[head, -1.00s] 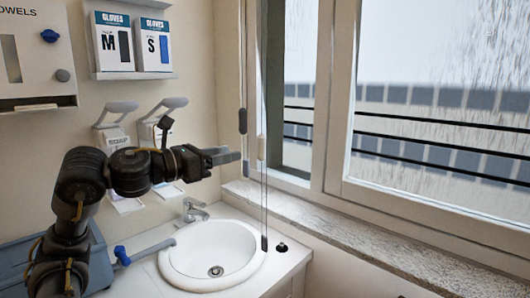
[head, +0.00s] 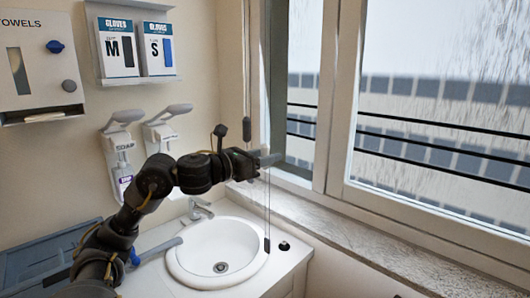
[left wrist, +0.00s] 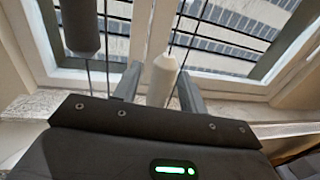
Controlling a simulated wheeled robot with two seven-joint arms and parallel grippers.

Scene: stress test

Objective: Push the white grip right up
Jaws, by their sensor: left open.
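The white grip (left wrist: 162,78) hangs on a thin cord in front of the window. In the left wrist view it is between the two fingers of my left gripper (left wrist: 158,86), which are apart on either side of it. I cannot tell whether they touch it. In the head view my left gripper (head: 268,159) reaches the cords beside the window frame and hides the white grip. My right gripper is not in view.
A dark grip (head: 246,129) hangs on a cord just left; it looms close in the left wrist view (left wrist: 80,25). Below are a sink (head: 215,250), a tap (head: 198,208) and the stone sill (head: 330,220). Soap dispensers (head: 122,160) are on the left wall.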

